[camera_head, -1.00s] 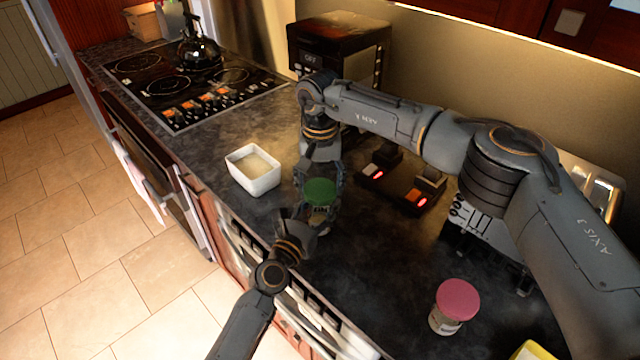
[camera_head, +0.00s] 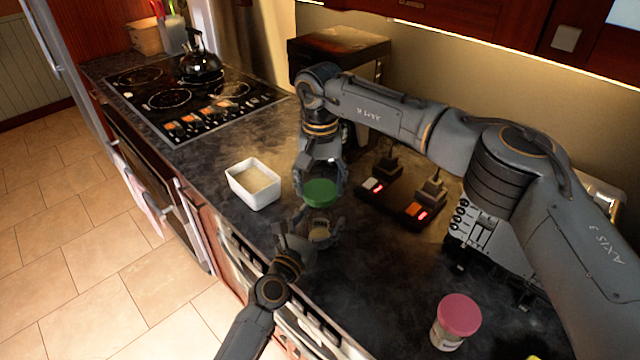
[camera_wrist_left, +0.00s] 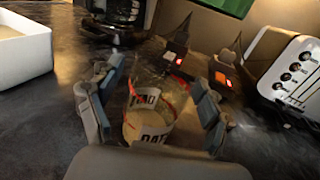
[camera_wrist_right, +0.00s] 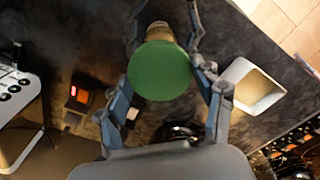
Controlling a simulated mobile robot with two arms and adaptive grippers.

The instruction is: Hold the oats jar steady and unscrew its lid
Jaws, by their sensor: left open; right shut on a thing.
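The clear glass oats jar (camera_wrist_left: 155,110) stands upright on the dark counter, labelled and partly filled; its top is uncovered in the left wrist view. It also shows in the head view (camera_head: 320,231). My left gripper (camera_head: 318,226) is open, with one finger on each side of the jar. The round green lid (camera_head: 321,193) is apart from the jar, above it. My right gripper (camera_wrist_right: 160,75) is shut on the lid, which hides part of the jar in the right wrist view.
A white square bowl (camera_head: 253,184) stands left of the jar. A black power strip (camera_head: 401,201) with lit red switches and plugs lies to the right, and a toaster (camera_head: 482,222) beyond it. A jar with a pink lid (camera_head: 457,318) stands at the front right.

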